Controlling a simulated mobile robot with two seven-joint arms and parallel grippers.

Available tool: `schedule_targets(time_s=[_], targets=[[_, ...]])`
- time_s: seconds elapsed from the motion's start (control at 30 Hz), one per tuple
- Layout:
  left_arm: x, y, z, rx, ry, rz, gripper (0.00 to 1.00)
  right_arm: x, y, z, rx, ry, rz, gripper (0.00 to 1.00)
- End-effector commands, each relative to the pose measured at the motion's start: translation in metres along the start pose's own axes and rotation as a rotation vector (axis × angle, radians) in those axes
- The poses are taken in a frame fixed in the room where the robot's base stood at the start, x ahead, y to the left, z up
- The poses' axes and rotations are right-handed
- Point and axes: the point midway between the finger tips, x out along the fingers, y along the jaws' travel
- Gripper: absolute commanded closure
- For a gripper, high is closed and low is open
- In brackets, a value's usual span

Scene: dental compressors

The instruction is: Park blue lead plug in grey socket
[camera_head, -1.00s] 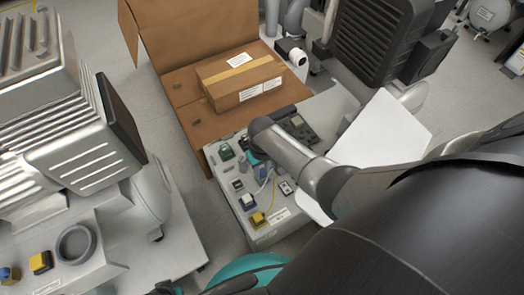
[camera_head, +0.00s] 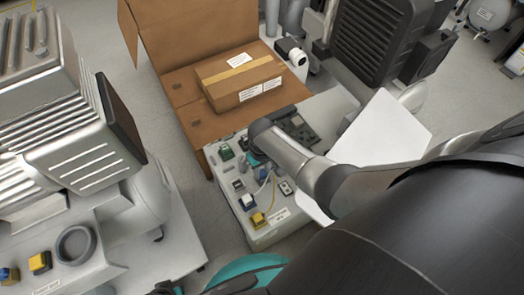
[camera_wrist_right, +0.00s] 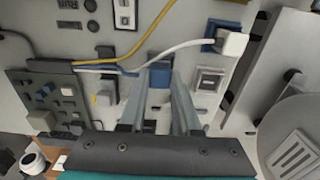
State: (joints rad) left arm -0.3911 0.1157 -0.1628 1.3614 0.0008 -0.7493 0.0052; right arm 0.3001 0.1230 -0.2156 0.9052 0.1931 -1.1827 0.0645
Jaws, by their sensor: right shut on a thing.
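In the wrist view a blue block, which looks like the blue lead plug (camera_wrist_right: 160,76), sits between the two fingers of my right gripper (camera_wrist_right: 158,85). The gripper is shut on it, close over the light grey panel. In the head view my right gripper (camera_head: 257,162) is over the panel, largely hidden by my own wrist, and a bit of blue (camera_head: 262,173) shows beside it. A pale-framed socket with a grey centre, likely the grey socket (camera_wrist_right: 210,80), is right of the fingers in the wrist view. I cannot tell whether the plug touches the panel.
A white plug (camera_wrist_right: 232,43) sits in a blue socket, its white lead crossing near the fingers. A yellow lead (camera_wrist_right: 128,71) also runs close by. A dark circuit board (camera_wrist_right: 48,96) is at left. In the head view a yellow socket (camera_head: 258,219) and a cardboard box (camera_head: 240,85) stand near.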

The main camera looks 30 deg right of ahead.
Motion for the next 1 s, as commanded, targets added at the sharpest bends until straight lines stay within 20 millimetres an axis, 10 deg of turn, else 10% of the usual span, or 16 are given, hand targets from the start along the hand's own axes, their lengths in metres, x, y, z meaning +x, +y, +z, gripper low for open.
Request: schedule_targets(time_s=[1.0], targets=[[0.0064,0.0002,0.0013,0.0,0.0,0.0,1.0,0.0108,-0.0002,-0.0005,0.0,0.001,0.0,1.0]])
